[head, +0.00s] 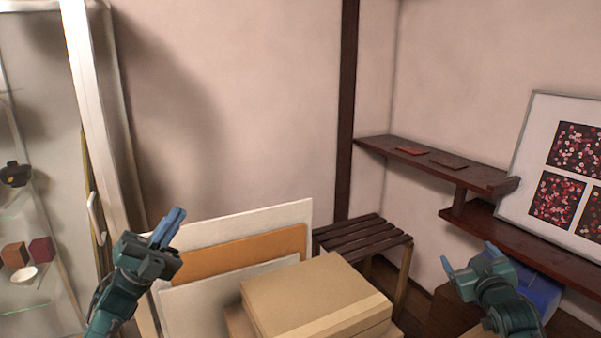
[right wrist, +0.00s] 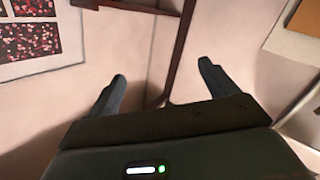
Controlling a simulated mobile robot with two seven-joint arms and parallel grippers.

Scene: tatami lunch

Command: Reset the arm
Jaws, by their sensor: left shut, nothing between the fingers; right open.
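My left gripper (head: 167,228) is at the left of the head view, raised in front of the leaning boards. Its blue fingers are together and hold nothing. My right gripper (head: 468,257) is at the lower right of the head view, in front of the wall shelves. Its fingers are apart, with nothing between them. In the right wrist view the two dark fingers of my right gripper (right wrist: 160,85) stand wide apart against the wall.
Cardboard boxes (head: 310,290) are stacked at the lower middle, before leaning boards (head: 240,250) and a slatted wooden stool (head: 365,232). Dark shelves (head: 440,165) and a framed picture (head: 540,150) are at right. A glass cabinet (head: 45,130) stands at left. A blue object (head: 540,290) sits beyond my right gripper.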

